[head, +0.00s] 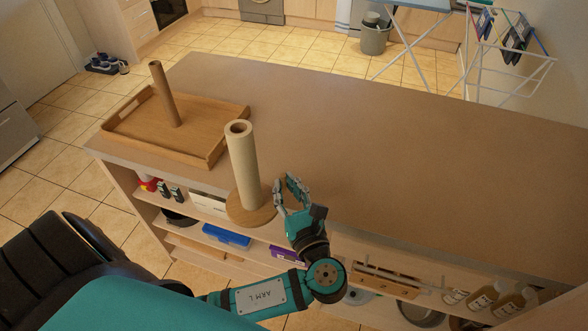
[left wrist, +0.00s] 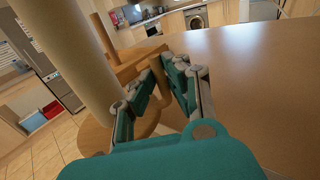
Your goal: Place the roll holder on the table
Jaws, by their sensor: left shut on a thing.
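The roll holder (head: 243,165) is a round wooden base with a pale upright tube, hollow at the top. In the head view its base (head: 240,210) overlaps the table's front edge; I cannot tell whether it touches the table (head: 400,160). My left gripper (head: 282,183) is shut on the right side of the base, and the tube stands upright. In the left wrist view the tube (left wrist: 65,45) rises at the left and the base (left wrist: 92,138) lies beside and behind my fingers (left wrist: 163,72), which partly hide it. My right gripper is not in view.
A wooden tray (head: 215,147) with a darker upright post (head: 164,95) stands on the table's left end. The table's middle and right are bare. Shelves below the front edge hold a blue box (head: 227,236), bottles (head: 485,298) and other items. A drying rack (head: 510,65) stands behind the table.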

